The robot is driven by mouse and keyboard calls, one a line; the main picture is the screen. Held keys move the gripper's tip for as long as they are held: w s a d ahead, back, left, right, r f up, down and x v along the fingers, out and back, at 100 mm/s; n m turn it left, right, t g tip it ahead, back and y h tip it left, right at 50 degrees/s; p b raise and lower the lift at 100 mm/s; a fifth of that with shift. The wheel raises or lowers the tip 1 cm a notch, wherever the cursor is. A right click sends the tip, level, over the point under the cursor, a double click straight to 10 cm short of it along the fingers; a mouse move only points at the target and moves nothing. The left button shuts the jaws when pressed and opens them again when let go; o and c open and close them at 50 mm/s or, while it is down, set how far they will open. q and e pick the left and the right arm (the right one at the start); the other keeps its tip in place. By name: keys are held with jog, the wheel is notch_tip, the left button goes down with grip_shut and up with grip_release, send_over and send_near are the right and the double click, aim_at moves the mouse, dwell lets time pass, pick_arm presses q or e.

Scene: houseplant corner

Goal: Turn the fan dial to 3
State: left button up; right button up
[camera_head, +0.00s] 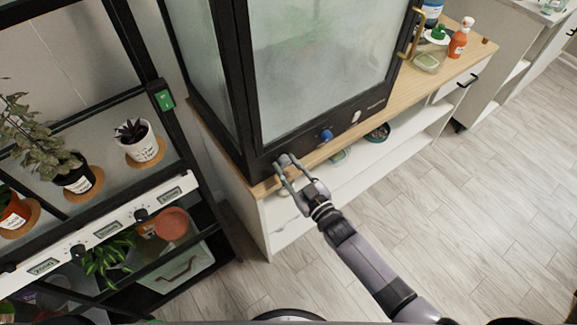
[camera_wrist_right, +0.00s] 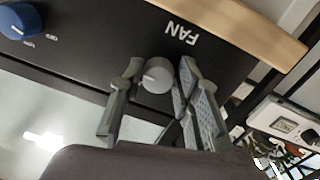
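The fan dial (camera_wrist_right: 157,75) is a round light-grey knob on the black front panel (camera_wrist_right: 95,60), beside the white word FAN. In the head view the panel is the bottom band of the glass cabinet (camera_head: 318,65), and the dial (camera_head: 283,159) shows at its left end. My right gripper (camera_wrist_right: 157,78) is open, with one finger on each side of the dial. Gaps show between the fingers and the dial, so contact is not visible. In the head view the right gripper (camera_head: 287,172) is at the panel's lower left. The dial's setting cannot be read. My left gripper is not in view.
A blue knob (camera_head: 326,135) and a white switch (camera_head: 355,117) sit farther right along the panel. The cabinet stands on a wooden-topped bench (camera_head: 440,80). A black plant shelf (camera_head: 160,175) with pots is close on the left. The floor on the right is clear.

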jog(key=o, duration=0.3)
jog(key=shift+r, duration=0.1)
jog(key=v, duration=1.2)
dwell(0.3)
jog(key=s+d+f+m+g+h, duration=0.1)
jog(key=s+d+f+g+h, duration=0.2)
jog(key=f, duration=0.7)
jog(key=s+d+f+m+g+h, duration=0.2)
jog(key=s+d+f, duration=0.35)
jog(key=f, duration=0.45)
jog(key=s+d+f+m+g+h, duration=0.1)
jog(key=s+d+f+g+h, duration=0.2)
jog(key=f, duration=0.7)
jog(key=s+d+f+g, duration=0.2)
jog(key=s+f, duration=0.1)
jog(key=s, duration=0.5)
jog(key=s+d+f+m+g+h, duration=0.1)
jog(key=s+f, duration=0.3)
jog(key=s, duration=0.4)
jog(key=s+d+f+m+g, duration=0.1)
jog(key=s+d+f+g, duration=0.1)
jog(key=s, duration=0.6)
jog(key=shift+d+f+g+h, duration=0.4)
jog(key=shift+f+g, duration=0.1)
jog(key=shift+f, duration=0.3)
